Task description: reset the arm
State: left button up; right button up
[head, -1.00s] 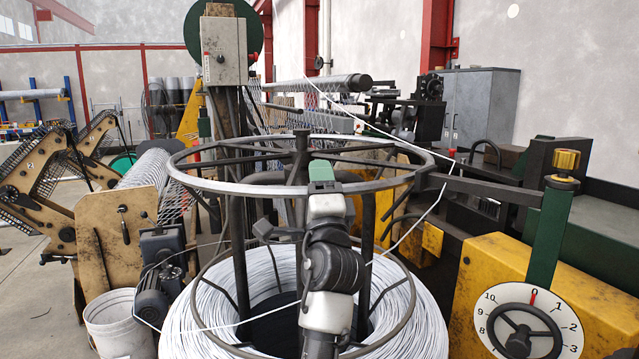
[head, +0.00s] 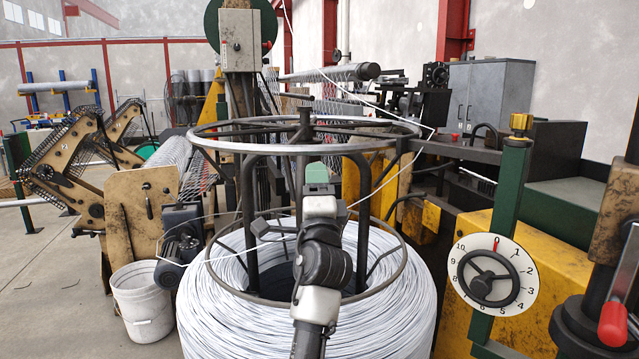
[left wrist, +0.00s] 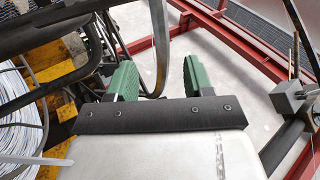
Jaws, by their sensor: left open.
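My left arm rises from the bottom middle of the head view, in front of the wire coil. My left gripper (head: 317,174) is at its top, with a green finger showing against the coil's metal ring stand. My right gripper shows in neither view.
A white wire coil (head: 207,308) stands close around my arm, under a round metal ring frame (head: 213,142). A numbered dial (head: 515,262) and a red-handled lever (head: 612,324) are at right. A white bucket (head: 143,312) stands at left, with open floor beside it.

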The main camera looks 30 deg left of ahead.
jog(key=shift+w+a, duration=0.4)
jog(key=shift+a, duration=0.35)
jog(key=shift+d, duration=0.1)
